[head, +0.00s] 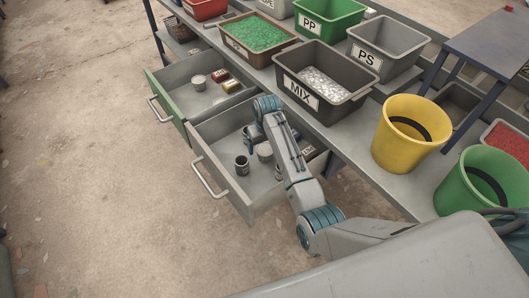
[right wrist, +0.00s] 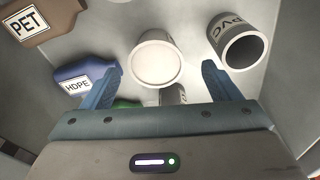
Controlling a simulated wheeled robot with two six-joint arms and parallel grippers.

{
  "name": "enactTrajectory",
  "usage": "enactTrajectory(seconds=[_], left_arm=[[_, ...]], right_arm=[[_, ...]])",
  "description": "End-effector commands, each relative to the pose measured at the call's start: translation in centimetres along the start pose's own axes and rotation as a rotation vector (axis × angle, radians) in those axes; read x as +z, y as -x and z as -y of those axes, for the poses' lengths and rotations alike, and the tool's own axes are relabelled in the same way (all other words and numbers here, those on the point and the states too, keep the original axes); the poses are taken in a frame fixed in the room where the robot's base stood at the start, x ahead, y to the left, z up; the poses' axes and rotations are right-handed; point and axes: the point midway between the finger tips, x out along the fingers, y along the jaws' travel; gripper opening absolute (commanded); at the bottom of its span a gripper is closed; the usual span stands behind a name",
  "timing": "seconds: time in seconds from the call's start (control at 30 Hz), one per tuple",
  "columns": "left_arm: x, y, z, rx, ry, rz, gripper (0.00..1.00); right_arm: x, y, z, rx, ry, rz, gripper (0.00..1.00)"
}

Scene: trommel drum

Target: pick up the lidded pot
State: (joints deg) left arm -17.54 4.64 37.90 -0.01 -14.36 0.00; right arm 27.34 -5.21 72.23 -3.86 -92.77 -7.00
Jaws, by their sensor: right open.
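The lidded pot (right wrist: 155,62) is white and round, with a pale flat lid, and stands upright in the right wrist view. In the head view a pale round pot (head: 265,153) shows in the nearer open drawer, partly covered by my right arm. My right gripper (right wrist: 160,68) is open above it, one finger on each side of the pot's near part, with gaps to both. I cannot tell how far above it the fingertips are. In the head view the right gripper (head: 254,138) reaches down into this drawer. My left gripper is not in view.
A blue HDPE bottle (right wrist: 85,76) lies by the left finger, and a brown PET container (right wrist: 40,18) is farther left. The drawer walls (head: 221,178) surround them. A MIX bin (head: 325,85) stands on the bench behind.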

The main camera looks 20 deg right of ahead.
Motion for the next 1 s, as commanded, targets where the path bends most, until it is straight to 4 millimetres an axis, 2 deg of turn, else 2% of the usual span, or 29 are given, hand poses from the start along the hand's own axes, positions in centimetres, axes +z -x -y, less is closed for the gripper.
enactTrajectory(seconds=[0.17, 0.4, 0.7, 0.77, 0.93, 1.0], left_arm=[[0.0, 0.4, 0.0, 0.0, 0.0, 0.0, 0.65], [0.0, 0.6, 0.0, 0.001, 0.0, 0.0, 0.65], [-0.1, 0.5, -0.1, 0.001, 0.001, -0.002, 0.65], [-0.1, 0.5, -0.1, 0.001, 0.001, -0.002, 0.65], [-0.1, 0.5, -0.1, 0.001, 0.001, -0.002, 0.65], [-0.1, 0.5, -0.1, 0.001, 0.001, -0.002, 0.65]], right_arm=[[0.0, -1.6, -0.3, 0.0, 0.0, 0.004, 0.83], [0.0, -4.9, -0.5, -0.001, 0.0, 0.002, 0.83], [0.0, -5.4, -0.5, -0.001, 0.0, 0.0, 0.83], [0.0, -5.4, -0.5, 0.0, 0.0, 0.0, 0.73], [0.0, -5.4, -0.5, 0.0, 0.0, 0.0, 0.4], [0.0, -5.4, -0.5, 0.0, 0.0, 0.0, 0.38]])
